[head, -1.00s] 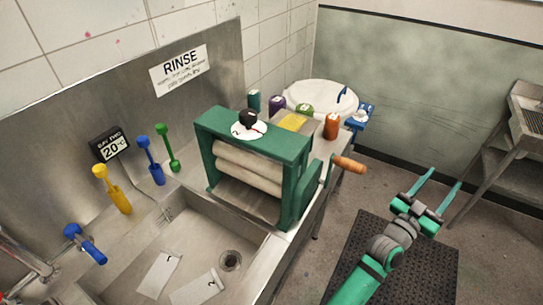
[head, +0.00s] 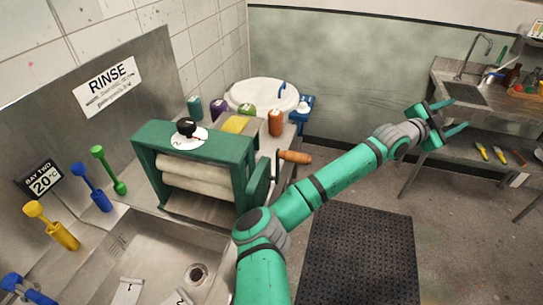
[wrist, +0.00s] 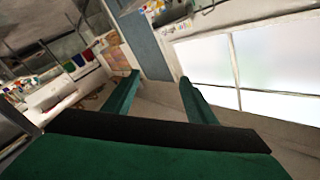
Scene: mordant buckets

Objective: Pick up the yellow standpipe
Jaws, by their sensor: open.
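The yellow standpipe (head: 55,228) leans in the left part of the head view, at the back-left edge of the rinse sink, its wider end low and its cup-like head up. A blue standpipe (head: 92,189) and a green one (head: 109,171) stand to its right in a row. My gripper (head: 458,116) is far to the right in the head view, raised over the floor, open and empty. In the wrist view its two green fingers (wrist: 158,92) are apart with nothing between them. The yellow standpipe does not show in the wrist view.
The green-framed wringer (head: 193,163) with its orange-handled crank (head: 294,157) stands between my arm and the standpipes. A blue-handled tap (head: 24,287) is at lower left. The sink basin (head: 150,251) holds white tags. A bench with a small sink (head: 462,94) is at right.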

